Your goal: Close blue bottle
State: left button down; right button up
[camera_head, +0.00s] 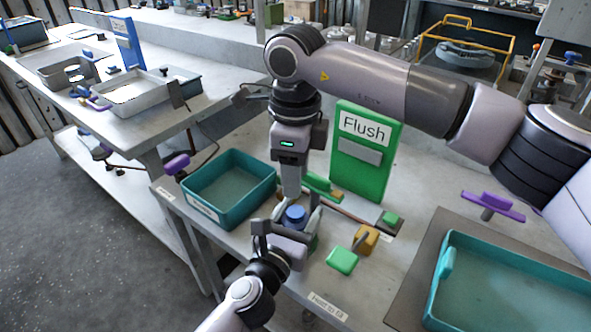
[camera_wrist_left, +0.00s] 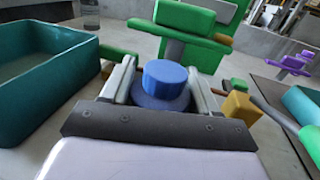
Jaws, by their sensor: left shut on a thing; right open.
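The blue bottle (camera_head: 295,215) stands at the front of the table, its round blue top facing up. In the left wrist view, a blue cap-like disc (camera_wrist_left: 165,75) sits above a wider blue round part between my fingers; I cannot tell whether it is fully closed. My left gripper (camera_head: 298,222) is shut on the bottle, one finger on each side; it also shows in the left wrist view (camera_wrist_left: 163,88). My right gripper (camera_head: 293,190) comes down from above, open, just behind and above the bottle's top. The bottle's lower part is hidden by my left gripper.
A teal bin (camera_head: 232,188) stands to the left of the bottle. A green "Flush" board (camera_head: 378,178) rises behind it. Green block (camera_head: 342,261) and orange block (camera_head: 367,238) lie to the right, with a large teal tray (camera_head: 437,290) farther right.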

aim_at(296, 211)
jog(key=shift+f, duration=4.05)
grip_shut()
jog(key=m, duration=0.6)
jog(key=shift+m, duration=0.3)
